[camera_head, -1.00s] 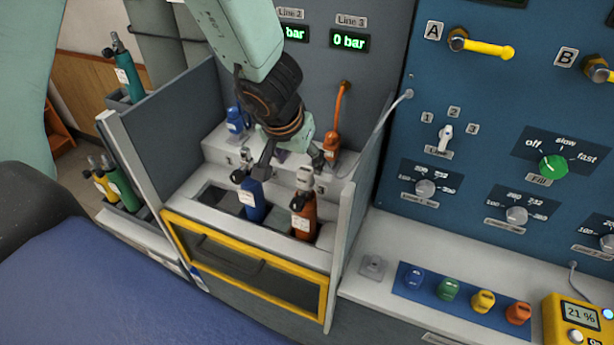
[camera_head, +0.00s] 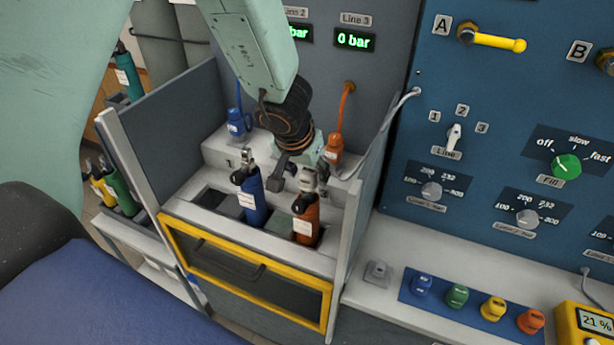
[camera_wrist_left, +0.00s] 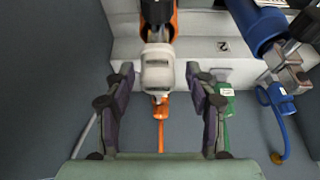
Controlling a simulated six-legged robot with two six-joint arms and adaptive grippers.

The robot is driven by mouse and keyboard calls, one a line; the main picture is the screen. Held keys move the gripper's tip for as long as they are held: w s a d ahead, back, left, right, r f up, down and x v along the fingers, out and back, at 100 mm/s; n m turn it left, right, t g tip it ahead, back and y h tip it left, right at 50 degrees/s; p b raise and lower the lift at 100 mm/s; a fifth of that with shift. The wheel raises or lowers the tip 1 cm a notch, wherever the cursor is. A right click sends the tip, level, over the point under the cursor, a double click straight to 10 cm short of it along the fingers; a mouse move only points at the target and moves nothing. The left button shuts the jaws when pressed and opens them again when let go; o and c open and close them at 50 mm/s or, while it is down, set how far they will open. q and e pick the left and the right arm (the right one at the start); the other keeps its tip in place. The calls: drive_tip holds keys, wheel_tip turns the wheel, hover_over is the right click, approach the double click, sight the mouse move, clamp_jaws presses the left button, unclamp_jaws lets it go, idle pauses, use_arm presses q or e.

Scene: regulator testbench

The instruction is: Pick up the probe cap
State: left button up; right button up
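No part is labelled as the probe cap, and I cannot tell for sure which it is. My left gripper (camera_head: 298,176) is open above the orange cylinder (camera_head: 306,222) in the rack. In the left wrist view, the open fingers (camera_wrist_left: 162,105) stand on either side of the pale valve top (camera_wrist_left: 157,72) of that cylinder, with nothing held. Small blue (camera_head: 421,284), green (camera_head: 457,294), yellow (camera_head: 493,308) and orange (camera_head: 531,320) cap-like pieces stand on a blue mat at the lower right. The right gripper is not in view.
A blue cylinder (camera_head: 253,202) stands left of the orange one. Orange (camera_head: 334,150) and blue (camera_head: 236,124) hose connectors sit on the step behind; a green connector (camera_wrist_left: 222,98) shows in the wrist view. Grey side walls (camera_head: 360,205) and a yellow-framed front (camera_head: 250,302) enclose the rack.

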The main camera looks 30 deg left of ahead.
sight(309, 170)
use_arm(q)
drive_tip(key=shift+w+d, duration=0.15)
drive_tip(key=shift+d, duration=0.05)
drive_tip(key=c, duration=0.6)
drive_tip(key=shift+a, duration=0.2)
clamp_jaws()
drive_tip(key=shift+d+r, duration=0.1)
drive_tip(key=shift+r+p, duration=0.2)
drive_tip(key=shift+p, duration=0.1)
wheel_tip(309, 170, up, 9)
drive_tip(key=p, duration=0.8)
drive_tip(key=shift+f+p, duration=0.2)
drive_tip(key=shift+p, duration=0.2)
drive_tip(key=shift+r+p, duration=0.45)
drive_tip(key=shift+f, duration=0.1)
